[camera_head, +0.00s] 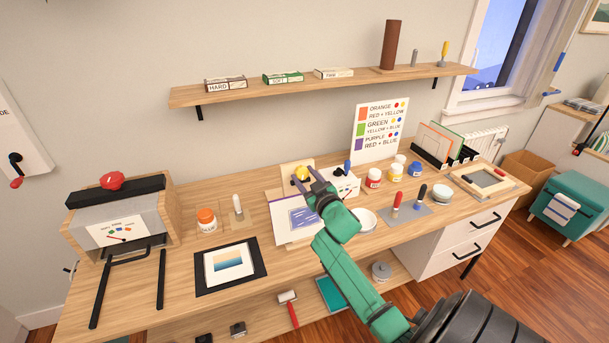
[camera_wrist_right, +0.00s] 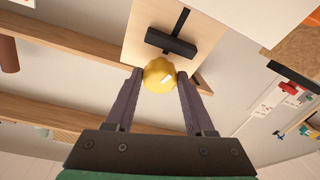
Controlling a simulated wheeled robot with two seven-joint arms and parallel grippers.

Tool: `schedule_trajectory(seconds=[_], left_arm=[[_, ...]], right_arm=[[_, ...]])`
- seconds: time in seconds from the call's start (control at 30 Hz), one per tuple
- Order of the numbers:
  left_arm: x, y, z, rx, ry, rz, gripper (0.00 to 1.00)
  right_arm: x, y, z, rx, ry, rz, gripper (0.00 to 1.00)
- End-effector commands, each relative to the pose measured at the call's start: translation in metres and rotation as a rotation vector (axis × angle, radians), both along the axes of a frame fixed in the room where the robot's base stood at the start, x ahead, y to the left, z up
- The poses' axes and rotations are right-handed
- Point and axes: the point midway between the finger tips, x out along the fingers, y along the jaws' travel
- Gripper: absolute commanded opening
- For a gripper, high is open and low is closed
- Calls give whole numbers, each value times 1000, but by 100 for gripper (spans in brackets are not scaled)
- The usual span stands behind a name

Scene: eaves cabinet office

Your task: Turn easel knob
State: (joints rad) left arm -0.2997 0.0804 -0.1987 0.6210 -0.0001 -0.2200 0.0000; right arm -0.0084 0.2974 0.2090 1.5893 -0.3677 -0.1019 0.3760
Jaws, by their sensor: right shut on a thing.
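The yellow easel knob (camera_head: 301,173) sits on the light wooden easel board (camera_head: 287,168) at the middle of the desk. In the right wrist view the knob (camera_wrist_right: 159,74) is a rounded, lobed yellow piece below a dark clamp bar (camera_wrist_right: 171,42) on the board. My right gripper (camera_head: 305,176) reaches in from the front. Its two fingers lie on either side of the knob and are shut on it. A sheet with a blue-violet print (camera_head: 303,217) leans below the knob. My left gripper is in neither view.
Paint jars (camera_head: 374,177) and a colour chart (camera_head: 380,130) are further right. A shelf (camera_head: 330,87) hangs above.

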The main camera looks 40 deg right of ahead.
Motion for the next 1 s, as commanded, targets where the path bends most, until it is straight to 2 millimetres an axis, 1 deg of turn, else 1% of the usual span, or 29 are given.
schedule_trajectory(seconds=[0.03, 0.2, 0.4, 0.6, 1.0], left_arm=[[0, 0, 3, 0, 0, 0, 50], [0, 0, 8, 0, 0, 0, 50], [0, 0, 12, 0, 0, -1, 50], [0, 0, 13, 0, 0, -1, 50], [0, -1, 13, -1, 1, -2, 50]], right_arm=[[0, -1, 1, -36, 15, 10, 0], [0, -1, 1, -144, 52, 42, 0], [0, -2, 1, -233, 82, 69, 0], [0, -2, 1, -276, 97, 80, 0], [0, -2, 1, -284, 100, 83, 0]])
